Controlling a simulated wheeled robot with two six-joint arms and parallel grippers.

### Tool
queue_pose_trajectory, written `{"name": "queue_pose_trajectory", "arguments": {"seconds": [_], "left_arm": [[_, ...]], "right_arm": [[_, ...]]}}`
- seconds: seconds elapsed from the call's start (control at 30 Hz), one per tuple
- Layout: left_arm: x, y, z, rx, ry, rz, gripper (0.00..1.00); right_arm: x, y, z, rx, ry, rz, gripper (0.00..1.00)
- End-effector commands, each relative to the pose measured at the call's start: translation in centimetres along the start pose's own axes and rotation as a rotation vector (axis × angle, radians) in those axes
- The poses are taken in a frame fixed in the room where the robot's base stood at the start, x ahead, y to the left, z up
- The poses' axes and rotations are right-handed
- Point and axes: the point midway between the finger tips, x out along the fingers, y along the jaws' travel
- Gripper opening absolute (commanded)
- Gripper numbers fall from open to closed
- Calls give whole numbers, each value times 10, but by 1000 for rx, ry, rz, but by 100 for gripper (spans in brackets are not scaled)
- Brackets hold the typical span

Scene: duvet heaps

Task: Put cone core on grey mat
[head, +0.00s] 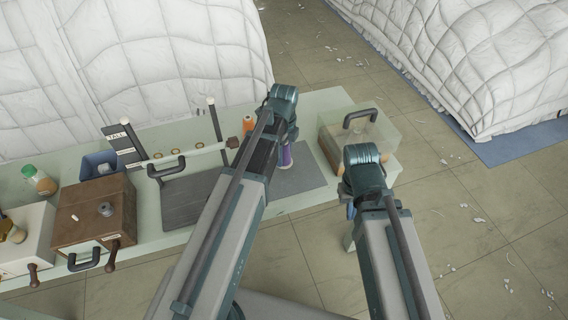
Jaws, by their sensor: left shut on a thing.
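The dark grey mat (312,178) lies on the pale green table, partly covered by my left arm. My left gripper (289,136) reaches over the mat and points down; its fingers are mostly hidden by its own wrist. It is shut on what looks like the purple cone core (286,156), which shows just below the wrist. I cannot tell whether the core touches the mat. An orange cone (248,123) stands behind the mat, left of that wrist. My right gripper (352,205) is near the table's right end, its fingers hidden under the wrist.
A clear box with a dark handle (386,125) stands at the table's right end. A brown box (95,212), a blue bin (97,165), a jar (40,180) and a rack labelled TALL (120,140) stand left. White duvet heaps (150,60) rise behind.

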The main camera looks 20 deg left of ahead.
Motion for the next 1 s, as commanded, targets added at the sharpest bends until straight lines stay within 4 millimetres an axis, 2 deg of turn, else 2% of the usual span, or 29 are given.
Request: {"name": "queue_pose_trajectory", "arguments": {"seconds": [0.4, 0.8, 0.83, 0.97, 1.0], "left_arm": [[39, 0, 0, 0, 0, 0, 2], [41, 0, 0, 0, 0, 0, 2], [40, 0, 0, 0, 0, 0, 71], [39, 0, 0, 0, 0, 0, 94], [39, 0, 0, 0, 0, 0, 97]], "right_arm": [[38, -4, -2, 0, 0, 0, 0], [40, -4, -2, 0, 0, 0, 0], [39, -4, -2, 0, 0, 0, 0], [39, -4, -2, 0, 0, 0, 0], [39, -4, -2, 0, 0, 0, 0]]}}
